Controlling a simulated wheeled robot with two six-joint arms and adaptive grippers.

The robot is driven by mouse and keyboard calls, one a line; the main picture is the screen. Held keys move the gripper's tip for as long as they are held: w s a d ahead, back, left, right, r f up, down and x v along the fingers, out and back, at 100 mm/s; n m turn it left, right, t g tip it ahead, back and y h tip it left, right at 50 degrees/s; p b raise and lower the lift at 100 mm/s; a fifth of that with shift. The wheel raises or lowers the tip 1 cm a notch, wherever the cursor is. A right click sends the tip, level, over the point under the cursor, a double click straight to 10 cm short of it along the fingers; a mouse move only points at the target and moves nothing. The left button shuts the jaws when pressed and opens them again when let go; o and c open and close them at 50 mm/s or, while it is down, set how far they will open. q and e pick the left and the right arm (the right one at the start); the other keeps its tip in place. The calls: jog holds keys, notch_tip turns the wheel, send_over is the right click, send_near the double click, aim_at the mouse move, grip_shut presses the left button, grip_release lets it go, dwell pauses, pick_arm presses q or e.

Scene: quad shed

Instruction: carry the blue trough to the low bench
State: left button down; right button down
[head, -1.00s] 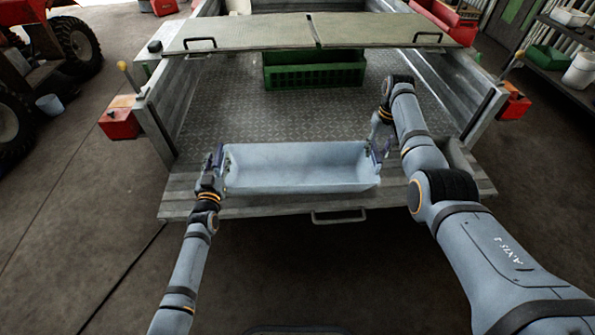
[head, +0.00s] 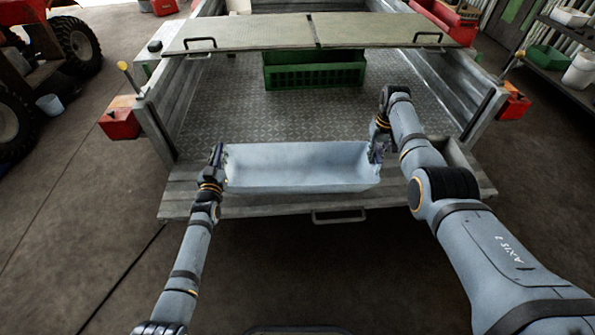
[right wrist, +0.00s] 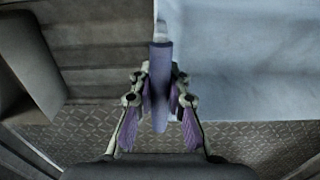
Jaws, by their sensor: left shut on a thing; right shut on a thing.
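The blue trough (head: 300,172) is a long, pale blue open box. It appears to rest level on the lowered tailgate (head: 265,208) of a trailer. My left gripper (head: 219,156) is shut on its left end. My right gripper (head: 376,150) is shut on its right end. In the right wrist view the jaws (right wrist: 160,70) are pressed together over an edge of the trough (right wrist: 240,50). The left fingertips are small and partly hidden in the head view. I cannot make out a low bench.
A green crate (head: 314,74) stands on the trailer's metal floor (head: 235,108) behind the trough. Side walls (head: 165,118) flank the bed, and a raised panel (head: 245,33) crosses it. A tailgate handle (head: 340,217) sticks out in front. The near floor (head: 300,270) is clear.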

dwell(0.4)
